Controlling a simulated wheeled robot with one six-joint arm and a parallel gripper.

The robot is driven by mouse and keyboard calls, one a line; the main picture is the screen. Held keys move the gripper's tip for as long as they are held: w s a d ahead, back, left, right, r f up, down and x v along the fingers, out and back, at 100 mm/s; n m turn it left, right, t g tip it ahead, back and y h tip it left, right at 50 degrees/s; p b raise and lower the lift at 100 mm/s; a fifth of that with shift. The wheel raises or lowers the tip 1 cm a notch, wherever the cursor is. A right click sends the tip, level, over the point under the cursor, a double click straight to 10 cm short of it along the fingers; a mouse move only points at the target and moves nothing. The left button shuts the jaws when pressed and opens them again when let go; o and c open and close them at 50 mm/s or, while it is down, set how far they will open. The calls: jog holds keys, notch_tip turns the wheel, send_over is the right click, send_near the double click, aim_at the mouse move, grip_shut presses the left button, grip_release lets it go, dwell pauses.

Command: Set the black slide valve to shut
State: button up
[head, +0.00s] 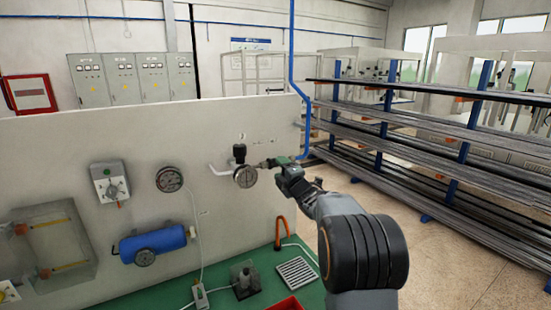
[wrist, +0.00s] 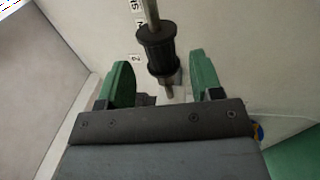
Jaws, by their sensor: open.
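In the wrist view a black ribbed sleeve (wrist: 157,48), which looks like the slide valve, sits on a thin grey rod. It lies between and just ahead of the green fingertips of my gripper (wrist: 160,76). The fingers stand apart on either side, with a visible gap to each, and hold nothing.
The white panel (head: 60,150) also carries a grey switch box (head: 110,182), another gauge (head: 169,180) and a blue cylinder (head: 153,243). Racks of bars stand at right.

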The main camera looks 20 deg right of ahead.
aim_at(277, 165)
jog(key=shift+p+x, duration=0.8)
jog(key=shift+x, duration=1.5)
